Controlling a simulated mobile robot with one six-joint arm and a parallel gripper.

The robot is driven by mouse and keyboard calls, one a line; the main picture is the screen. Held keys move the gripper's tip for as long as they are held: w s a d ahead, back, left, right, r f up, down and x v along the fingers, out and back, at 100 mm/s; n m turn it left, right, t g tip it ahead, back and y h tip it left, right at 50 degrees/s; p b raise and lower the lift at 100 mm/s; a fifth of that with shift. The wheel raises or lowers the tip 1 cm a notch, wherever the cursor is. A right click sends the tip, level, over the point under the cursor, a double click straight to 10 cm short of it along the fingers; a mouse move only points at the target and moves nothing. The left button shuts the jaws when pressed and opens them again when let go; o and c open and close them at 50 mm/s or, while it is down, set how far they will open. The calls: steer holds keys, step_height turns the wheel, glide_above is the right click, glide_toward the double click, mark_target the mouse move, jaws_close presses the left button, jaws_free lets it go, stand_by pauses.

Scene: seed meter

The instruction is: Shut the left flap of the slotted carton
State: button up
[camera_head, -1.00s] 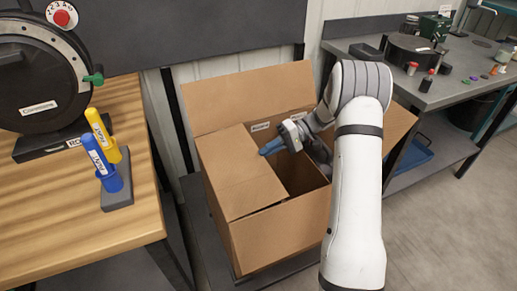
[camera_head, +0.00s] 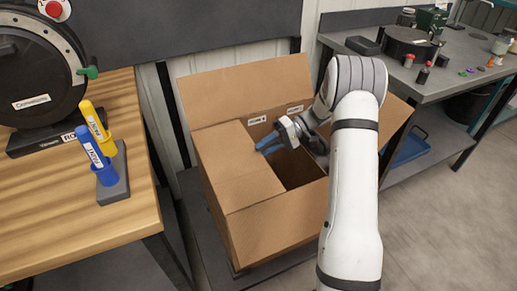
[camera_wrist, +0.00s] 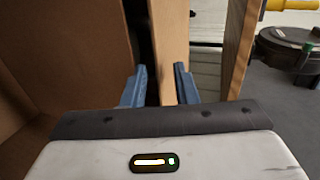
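The open brown carton (camera_head: 262,235) stands below my arm. Its left flap (camera_head: 240,175) lies folded inward, looking roughly level over the left part of the opening. The right part is open and dark inside. My gripper (camera_head: 268,144) is over the opening, beside the flap's far right corner, with its blue fingertips pointing left and parted. In the wrist view my gripper (camera_wrist: 160,88) is open. A tan cardboard strip (camera_wrist: 170,45) shows in line with the gap between the fingers; I cannot tell whether they touch it.
The carton's back flap (camera_head: 245,90) stands up behind, and its right flap (camera_head: 394,118) slants outward behind my arm. A wooden bench (camera_head: 60,215) with blue and yellow tools is at left. A grey bench (camera_head: 455,75) with small items is at right.

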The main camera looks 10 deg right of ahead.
steer(key=shift+d, duration=0.1)
steer(key=p+v, duration=0.1)
steer(key=v, duration=0.6)
steer(key=shift+d, duration=0.3)
steer(key=shift+w+r, duration=0.1)
steer(key=shift+r, duration=0.15)
steer(key=s+a+r+m+t+h+p, duration=0.1)
steer(key=s+a+r+h+p, duration=0.1)
steer(key=s+r+h+p, duration=0.35)
steer(key=s+a+r+m+h+p, duration=0.1)
steer(key=s+a+r+h+p, duration=0.15)
steer(key=s+r, duration=0.65)
steer(key=s+r+m+t+h+p, duration=0.1)
steer(key=s+r+t+h+p, duration=0.4)
steer(key=s+r+p, duration=0.4)
steer(key=s+d+r, duration=0.1)
steer(key=s+r, duration=0.3)
steer(key=s, duration=0.1)
steer(key=shift+t, duration=0.3)
